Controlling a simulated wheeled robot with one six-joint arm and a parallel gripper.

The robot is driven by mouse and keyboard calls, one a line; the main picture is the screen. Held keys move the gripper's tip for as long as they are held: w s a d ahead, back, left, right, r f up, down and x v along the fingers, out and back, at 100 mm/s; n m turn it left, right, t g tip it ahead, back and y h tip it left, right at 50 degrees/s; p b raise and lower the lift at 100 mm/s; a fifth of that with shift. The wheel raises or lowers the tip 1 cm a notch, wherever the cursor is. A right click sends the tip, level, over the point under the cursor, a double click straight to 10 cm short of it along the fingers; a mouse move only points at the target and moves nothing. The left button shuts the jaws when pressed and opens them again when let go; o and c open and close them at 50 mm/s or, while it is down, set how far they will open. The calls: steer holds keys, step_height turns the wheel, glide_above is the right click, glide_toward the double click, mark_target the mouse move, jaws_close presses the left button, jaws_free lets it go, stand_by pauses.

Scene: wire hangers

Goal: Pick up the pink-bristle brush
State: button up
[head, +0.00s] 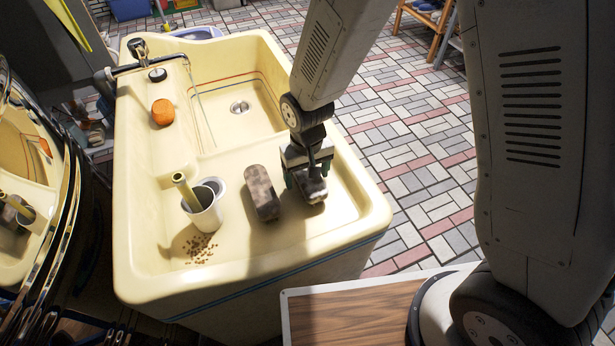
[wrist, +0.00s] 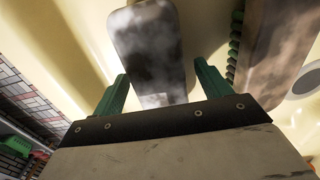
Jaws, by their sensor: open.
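A grey-brown brush (head: 314,191) lies in the shallow part of the cream sink, under my gripper (head: 308,176). In the wrist view this brush (wrist: 149,48) lies back up between the two green fingers of my open gripper (wrist: 160,72), with gaps on both sides. Its bristles are hidden, so I cannot see their colour. A second brown brush (head: 262,192) lies beside it, left in the head view. It also shows at the right of the wrist view (wrist: 273,45), where green bristles line its edge.
The cream sink (head: 360,208) has a raised rim around both brushes. A white cup (head: 205,212) with a yellowish stick in it stands left of them, near small brown bits (head: 198,246). An orange object (head: 163,112) lies farther back, near the faucet (head: 138,49).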

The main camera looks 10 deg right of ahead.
steer(key=shift+f, duration=0.25)
steer(key=c, duration=1.1)
steer(key=shift+r, duration=0.1)
